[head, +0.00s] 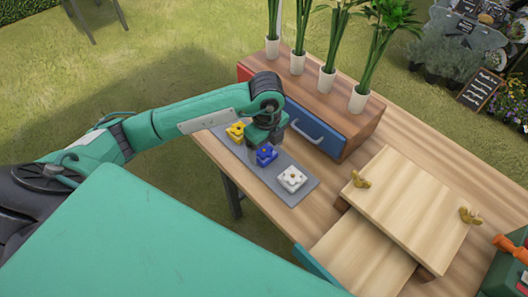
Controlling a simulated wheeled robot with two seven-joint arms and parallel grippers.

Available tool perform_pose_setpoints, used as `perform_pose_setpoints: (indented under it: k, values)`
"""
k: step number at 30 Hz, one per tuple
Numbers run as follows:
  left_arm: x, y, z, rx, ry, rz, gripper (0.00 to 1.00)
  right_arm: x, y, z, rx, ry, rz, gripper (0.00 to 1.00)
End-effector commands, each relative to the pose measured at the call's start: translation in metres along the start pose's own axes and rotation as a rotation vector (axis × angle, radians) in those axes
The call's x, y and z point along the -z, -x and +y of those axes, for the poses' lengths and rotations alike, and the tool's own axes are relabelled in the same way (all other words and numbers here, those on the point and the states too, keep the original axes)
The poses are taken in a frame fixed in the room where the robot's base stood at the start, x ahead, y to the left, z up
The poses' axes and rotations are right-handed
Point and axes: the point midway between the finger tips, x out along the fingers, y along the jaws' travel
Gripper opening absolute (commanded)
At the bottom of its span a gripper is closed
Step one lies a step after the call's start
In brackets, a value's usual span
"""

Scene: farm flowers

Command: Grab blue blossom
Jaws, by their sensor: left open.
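The blue blossom (266,155) sits on a grey mat (307,187) at the left part of the wooden table. A yellow blossom (236,132) is beyond it on the left and a white blossom (291,178) is nearer on the right, both on the same mat. My left gripper (264,147) points down directly over the blue blossom, with its fingers open. The fingertips partly cover the blossom, and I cannot tell whether they touch it. My right gripper is not in view.
A wooden drawer box with a blue drawer front (316,128) stands just behind the mat, with several potted plants on top. A raised wooden board (415,205) with brass wing nuts is on the right. Grass surrounds the table.

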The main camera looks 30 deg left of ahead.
Motion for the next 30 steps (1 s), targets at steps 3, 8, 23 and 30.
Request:
perform_pose_setpoints:
  k: [3, 8, 23, 30]
  values:
    - [0.0, -0.015, 0.001, -0.003, 0.002, 0.0, 0.78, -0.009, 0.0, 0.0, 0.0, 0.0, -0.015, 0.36]
    - [0.0, -0.021, 0.0, 0.001, 0.001, 0.0, 0.78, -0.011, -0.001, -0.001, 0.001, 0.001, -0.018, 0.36]
    - [0.0, -0.021, 0.0, 0.001, 0.001, 0.0, 0.3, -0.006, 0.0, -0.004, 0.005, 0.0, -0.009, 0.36]
    - [0.0, -0.018, 0.0, 0.001, 0.001, 0.0, 0.3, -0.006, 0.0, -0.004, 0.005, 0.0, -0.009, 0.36]
